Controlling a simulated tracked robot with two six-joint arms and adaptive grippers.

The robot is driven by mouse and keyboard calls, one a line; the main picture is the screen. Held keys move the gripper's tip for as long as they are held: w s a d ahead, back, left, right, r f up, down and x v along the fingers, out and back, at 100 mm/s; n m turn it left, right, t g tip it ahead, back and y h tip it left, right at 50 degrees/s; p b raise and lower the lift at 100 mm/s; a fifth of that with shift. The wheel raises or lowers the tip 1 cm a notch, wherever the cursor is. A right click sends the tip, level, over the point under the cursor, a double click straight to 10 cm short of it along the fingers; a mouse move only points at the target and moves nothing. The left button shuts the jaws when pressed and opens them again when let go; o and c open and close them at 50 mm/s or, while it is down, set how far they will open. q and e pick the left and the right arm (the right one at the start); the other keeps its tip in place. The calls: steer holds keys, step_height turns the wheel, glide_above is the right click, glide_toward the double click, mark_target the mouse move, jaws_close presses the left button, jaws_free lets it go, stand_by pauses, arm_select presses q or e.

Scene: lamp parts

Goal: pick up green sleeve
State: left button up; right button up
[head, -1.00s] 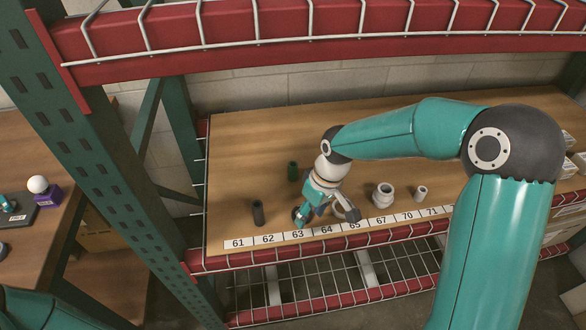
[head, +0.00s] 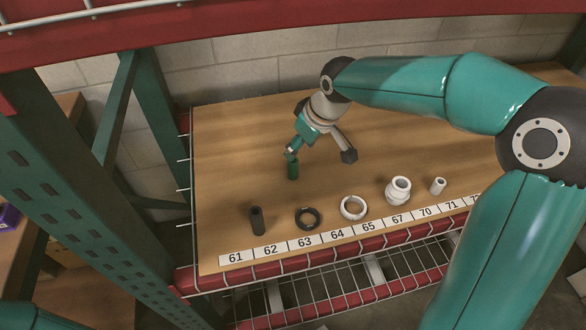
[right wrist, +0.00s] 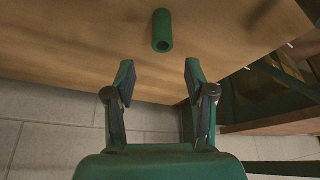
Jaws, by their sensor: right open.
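The green sleeve (head: 293,171) stands on the wooden shelf board, behind the row of other parts. My right gripper (head: 320,154) is open and empty; in the head view one finger overlaps the sleeve's top and the other is off to the right. In the right wrist view the green sleeve (right wrist: 162,31) lies beyond the open fingertips (right wrist: 158,80), roughly centred between them, with a visible gap. My left gripper is not in view.
Along the numbered strip (head: 337,236) stand a dark sleeve (head: 257,221), a black ring (head: 307,218), a white ring (head: 353,207), a white collar (head: 398,191) and a small white sleeve (head: 438,186). A green rack post (head: 70,200) rises at left. The board's back left is clear.

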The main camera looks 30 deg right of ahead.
mark_target(290, 165)
steer(key=x, duration=0.4)
steer(key=shift+w+f, duration=0.15)
steer(key=shift+f, duration=0.25)
steer(key=shift+b+x, duration=0.6)
steer(key=shift+x, duration=2.05)
steer(key=shift+a, duration=0.15)
steer(key=shift+s, duration=0.2)
jaws_close()
